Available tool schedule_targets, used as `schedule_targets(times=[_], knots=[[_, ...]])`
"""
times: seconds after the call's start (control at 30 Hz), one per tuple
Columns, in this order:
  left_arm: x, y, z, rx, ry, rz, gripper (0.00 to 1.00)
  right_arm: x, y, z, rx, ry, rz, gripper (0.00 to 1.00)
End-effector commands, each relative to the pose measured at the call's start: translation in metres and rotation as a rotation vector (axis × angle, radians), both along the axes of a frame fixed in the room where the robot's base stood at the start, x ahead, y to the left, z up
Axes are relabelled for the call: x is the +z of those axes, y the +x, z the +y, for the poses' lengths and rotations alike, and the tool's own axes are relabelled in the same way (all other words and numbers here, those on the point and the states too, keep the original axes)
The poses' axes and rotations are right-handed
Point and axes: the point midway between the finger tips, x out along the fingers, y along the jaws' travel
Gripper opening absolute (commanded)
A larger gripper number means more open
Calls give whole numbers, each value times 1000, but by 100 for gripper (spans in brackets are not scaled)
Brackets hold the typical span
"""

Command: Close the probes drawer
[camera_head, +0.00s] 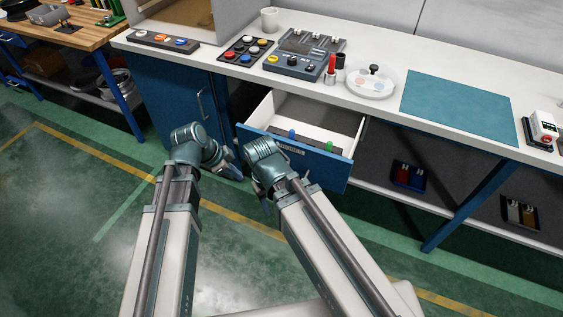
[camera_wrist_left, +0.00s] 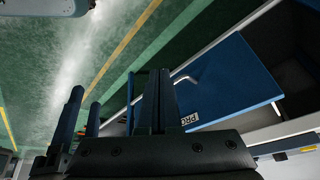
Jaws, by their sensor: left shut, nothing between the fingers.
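The probes drawer (camera_head: 325,164) is pulled out from under the white bench, its blue front facing me with a pale label. A blue-topped probe and a green-topped probe (camera_head: 329,146) show inside it. In the left wrist view the blue drawer front (camera_wrist_left: 235,80) shows with part of its label and a bar handle (camera_wrist_left: 186,79). My left gripper (camera_head: 229,168) is shut and empty, just off the drawer's left front corner; I cannot tell if it touches. My right arm's wrist (camera_head: 264,152) overlaps the drawer front's left part, and its fingers are mostly hidden.
A blue cabinet door (camera_head: 180,100) with a handle is left of the drawer. The bench top holds a dark device (camera_head: 300,60), a tray of round caps (camera_head: 247,50) and a teal mat (camera_head: 455,108). Trays sit on the shelf below right. The green floor in front is clear.

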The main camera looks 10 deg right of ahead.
Motion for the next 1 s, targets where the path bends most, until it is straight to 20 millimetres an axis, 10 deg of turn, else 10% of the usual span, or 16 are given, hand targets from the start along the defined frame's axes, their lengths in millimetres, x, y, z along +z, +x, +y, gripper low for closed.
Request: schedule_targets(times=[0.4,1.0], knots=[[23,19,-66,-587,-83,-349,0,0,0,0,0,0,0,50],[-22,29,-97,-618,-85,-369,0,-46,0,0,1,0,0,50]])
